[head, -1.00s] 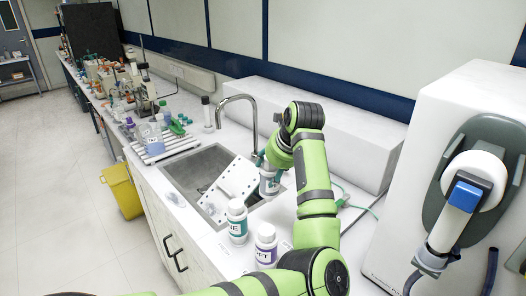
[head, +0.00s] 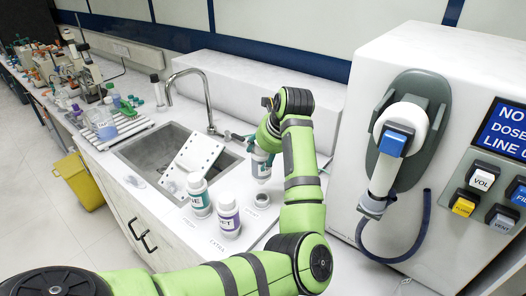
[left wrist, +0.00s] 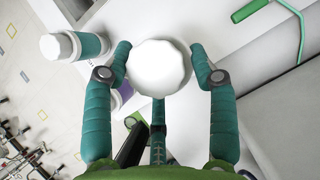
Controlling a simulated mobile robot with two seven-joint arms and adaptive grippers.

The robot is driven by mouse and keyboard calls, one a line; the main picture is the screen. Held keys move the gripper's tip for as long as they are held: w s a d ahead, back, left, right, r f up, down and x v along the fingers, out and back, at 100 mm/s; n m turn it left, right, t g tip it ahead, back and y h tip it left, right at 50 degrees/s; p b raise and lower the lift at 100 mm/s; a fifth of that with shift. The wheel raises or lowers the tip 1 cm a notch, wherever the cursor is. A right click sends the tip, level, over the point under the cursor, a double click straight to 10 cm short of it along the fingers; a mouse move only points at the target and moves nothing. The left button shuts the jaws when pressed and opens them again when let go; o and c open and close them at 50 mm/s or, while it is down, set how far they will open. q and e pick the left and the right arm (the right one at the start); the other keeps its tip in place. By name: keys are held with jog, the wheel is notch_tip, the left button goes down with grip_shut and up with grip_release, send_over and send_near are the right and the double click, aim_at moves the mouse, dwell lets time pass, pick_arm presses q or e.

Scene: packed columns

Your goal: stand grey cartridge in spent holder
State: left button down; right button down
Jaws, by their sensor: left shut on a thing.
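My left gripper (head: 264,145) is shut on a white cartridge with a grey label band (head: 262,165), held roughly upright above the counter. In the left wrist view, the teal fingers of the gripper (left wrist: 161,52) close on both sides of its round white top (left wrist: 156,68). A small round holder (head: 262,201) with a pale rim stands on the counter just below the cartridge, apart from it. It looks empty; its label cannot be read. My right gripper is not in view.
A teal-labelled bottle (head: 198,195) and a purple-labelled bottle (head: 228,215) stand left of the holder. Behind them are the sink (head: 140,153) and a perforated white board (head: 187,160). A large white console (head: 345,150) rises at the right.

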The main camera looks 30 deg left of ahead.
aim_at(266, 174)
pick_arm(q)
jog(key=shift+f+b, duration=1.25)
jog(key=shift+f, duration=1.35)
jog(key=shift+b, duration=0.85)
jog(key=shift+d+f+b, duration=0.1)
jog(key=shift+f+b, duration=1.6)
jog(key=shift+b, duration=0.05)
jog(key=shift+c, duration=1.5)
grip_release()
